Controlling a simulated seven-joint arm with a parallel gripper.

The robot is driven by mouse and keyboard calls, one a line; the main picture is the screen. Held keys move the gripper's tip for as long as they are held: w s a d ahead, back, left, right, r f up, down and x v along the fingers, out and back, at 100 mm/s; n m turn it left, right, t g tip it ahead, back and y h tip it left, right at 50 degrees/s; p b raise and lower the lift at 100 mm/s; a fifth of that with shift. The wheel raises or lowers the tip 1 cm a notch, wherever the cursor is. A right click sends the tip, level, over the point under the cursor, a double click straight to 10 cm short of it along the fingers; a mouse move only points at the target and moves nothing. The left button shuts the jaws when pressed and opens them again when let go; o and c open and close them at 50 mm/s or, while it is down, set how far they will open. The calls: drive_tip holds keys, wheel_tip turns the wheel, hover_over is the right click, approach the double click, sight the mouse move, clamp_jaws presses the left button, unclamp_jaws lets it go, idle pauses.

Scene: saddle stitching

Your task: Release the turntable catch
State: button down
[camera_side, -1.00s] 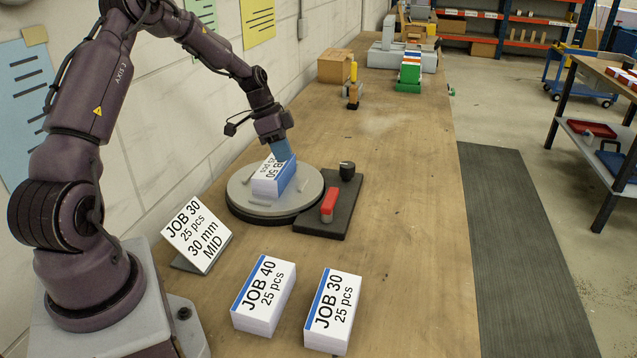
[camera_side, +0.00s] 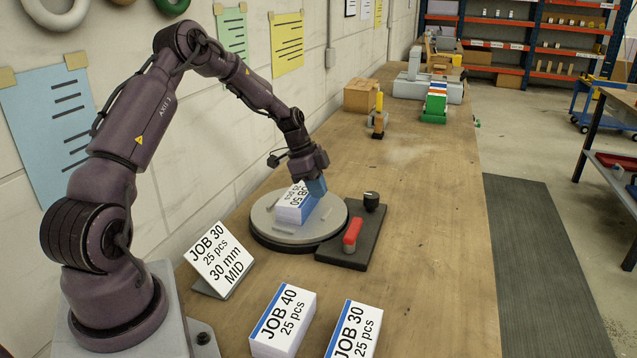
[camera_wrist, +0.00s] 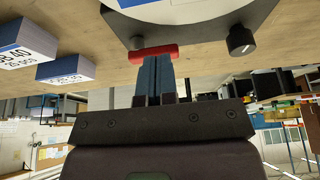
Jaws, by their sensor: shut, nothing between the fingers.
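The round grey turntable (camera_side: 266,228) sits on a dark base plate (camera_side: 345,250), with its rim also in the wrist view (camera_wrist: 190,12). The red catch lever (camera_side: 352,231) stands on the plate beside the disc; it also shows in the wrist view (camera_wrist: 153,52). My gripper (camera_side: 317,193) has its blue fingers closed together and empty, pointing down over the disc's right part. In the wrist view the fingertips (camera_wrist: 154,60) line up in front of the lever; in the side view they are left of and above it, apart. A JOB 50 stack (camera_side: 294,206) lies on the disc, partly hidden by my gripper.
A black knob (camera_side: 371,201) stands at the plate's far corner. A JOB 30 sign (camera_side: 219,259) leans left of the turntable. The JOB 40 stack (camera_side: 283,321) and JOB 30 stack (camera_side: 354,333) lie in front. The bench to the right is clear.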

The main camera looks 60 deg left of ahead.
sight(353, 231)
drive_tip(key=x, duration=0.6)
drive_tip(key=shift+w+d, duration=0.85)
drive_tip(key=shift+d, duration=0.05)
drive_tip(key=shift+w+d, duration=0.5)
drive_tip(key=shift+w, duration=0.05)
